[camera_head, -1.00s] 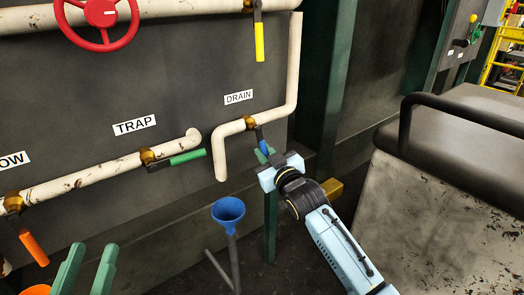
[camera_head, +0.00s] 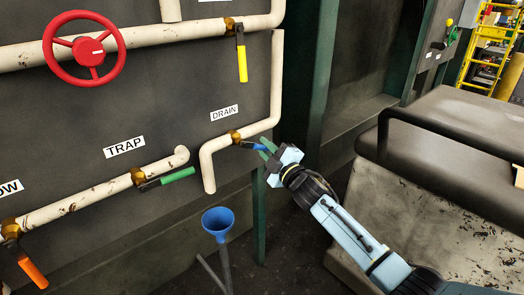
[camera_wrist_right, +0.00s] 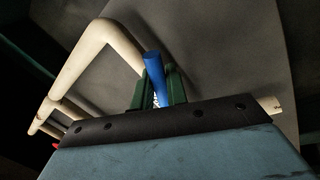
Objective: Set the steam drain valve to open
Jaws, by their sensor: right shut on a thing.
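The drain valve (camera_head: 235,136) is a brass body on the white pipe below the DRAIN label (camera_head: 224,113). Its blue lever handle (camera_head: 248,144) points right and slightly down, roughly along the pipe's short run. My right gripper (camera_head: 267,150) is shut on the blue handle's outer end. In the right wrist view, the blue handle (camera_wrist_right: 153,68) stands between the green fingers of my right gripper (camera_wrist_right: 157,88). The tip of the handle is partly hidden by the fingers in the head view. My left gripper is out of view.
A green lever (camera_head: 178,175) under TRAP, an orange lever (camera_head: 33,272) and a yellow lever (camera_head: 242,63) sit on nearby pipes. A red handwheel (camera_head: 84,48) is upper left. A blue funnel (camera_head: 217,222) stands below the drain pipe's end. A machine housing (camera_head: 430,190) is at right.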

